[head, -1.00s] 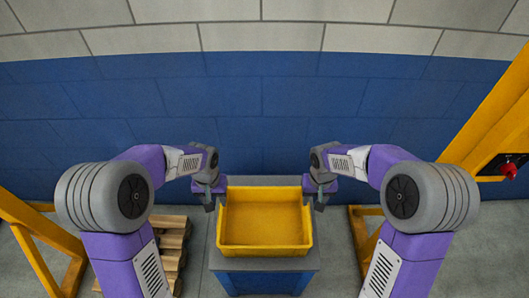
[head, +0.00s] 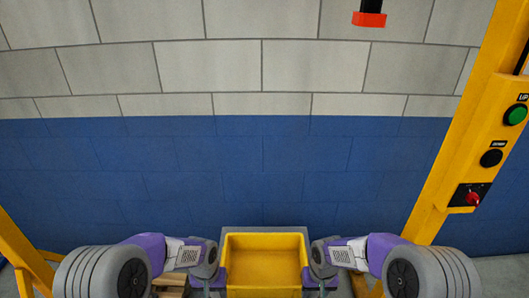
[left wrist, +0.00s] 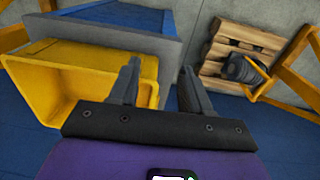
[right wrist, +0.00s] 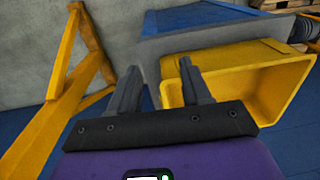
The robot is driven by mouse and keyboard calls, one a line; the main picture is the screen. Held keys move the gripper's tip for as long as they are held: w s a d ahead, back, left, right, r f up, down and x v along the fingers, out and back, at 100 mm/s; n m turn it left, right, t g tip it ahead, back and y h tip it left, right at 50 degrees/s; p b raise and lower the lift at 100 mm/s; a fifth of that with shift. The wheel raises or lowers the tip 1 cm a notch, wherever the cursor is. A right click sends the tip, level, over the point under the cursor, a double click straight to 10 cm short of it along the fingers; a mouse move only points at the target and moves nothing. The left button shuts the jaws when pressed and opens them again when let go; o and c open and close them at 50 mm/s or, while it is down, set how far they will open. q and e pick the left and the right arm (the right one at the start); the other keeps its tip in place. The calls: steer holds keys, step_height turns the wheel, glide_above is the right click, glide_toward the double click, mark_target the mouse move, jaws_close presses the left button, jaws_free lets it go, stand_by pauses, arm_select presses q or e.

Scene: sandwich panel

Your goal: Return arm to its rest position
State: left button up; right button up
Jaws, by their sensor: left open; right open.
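My right gripper (head: 324,284) hangs beside the right side of the yellow bin (head: 263,262), partly cut off at the bottom of the head view. In the right wrist view its two fingers (right wrist: 158,80) are apart with nothing between them. My left gripper (head: 208,284) hangs beside the bin's left side. In the left wrist view its fingers (left wrist: 160,80) are also apart and empty. The bin looks empty in the head view and also shows in the left wrist view (left wrist: 40,88) and the right wrist view (right wrist: 290,78).
The bin stands on a grey-topped table (head: 264,230). A yellow post (head: 440,170) at the right carries a green button (head: 516,114), a black button (head: 491,157) and a red switch (head: 473,199). A wooden pallet (left wrist: 225,62) with a dark object lies left of the table.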

arm_select(q)
steer(key=s+d+f+n+h+p, duration=0.1)
steer(key=s+d+f, duration=0.4)
steer(key=s+f, duration=0.9)
step_height(320, 180, down, 3)
steer(key=n+h, duration=0.1)
steer(key=h, duration=0.1)
steer(key=shift+n+h, duration=0.3)
arm_select(e)
steer(key=s+a+f+m+y, duration=0.1)
steer(key=s+a+f, duration=0.1)
steer(key=s+f, duration=0.5)
steer(key=s+a+f+m+y, duration=0.1)
steer(key=s+a+f+y, duration=0.1)
steer(key=s+f, duration=0.5)
step_height(320, 180, down, 3)
steer(key=shift+a+m+y, duration=0.3)
steer(key=shift+a, duration=0.15)
arm_select(q)
steer(key=shift+r, duration=0.1)
